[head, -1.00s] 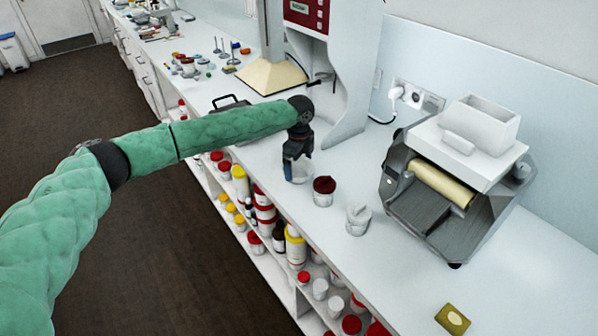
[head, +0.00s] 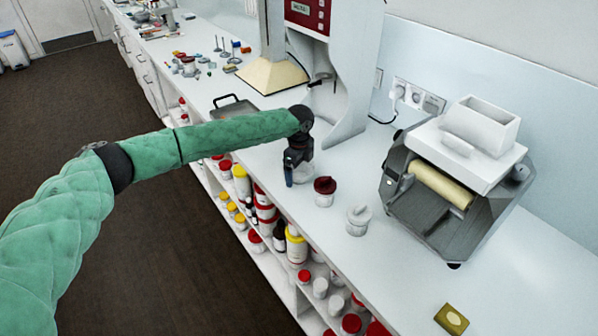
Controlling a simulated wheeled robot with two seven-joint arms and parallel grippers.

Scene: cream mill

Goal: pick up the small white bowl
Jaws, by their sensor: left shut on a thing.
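My left gripper (head: 296,177) points down at the counter's front edge, left of two small tubs. It is shut on a small white bowl (head: 304,179), of which only a pale sliver shows beside the dark fingers. Most of the bowl is hidden by the gripper, and I cannot tell whether it touches the counter. My right gripper is not in view.
A tub with dark red contents (head: 324,191) stands just right of the gripper, and a white tub (head: 358,219) beyond it. A roller mill (head: 440,190) stands at the right. A metal tray (head: 234,107) lies behind the arm. Jars fill the shelves below.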

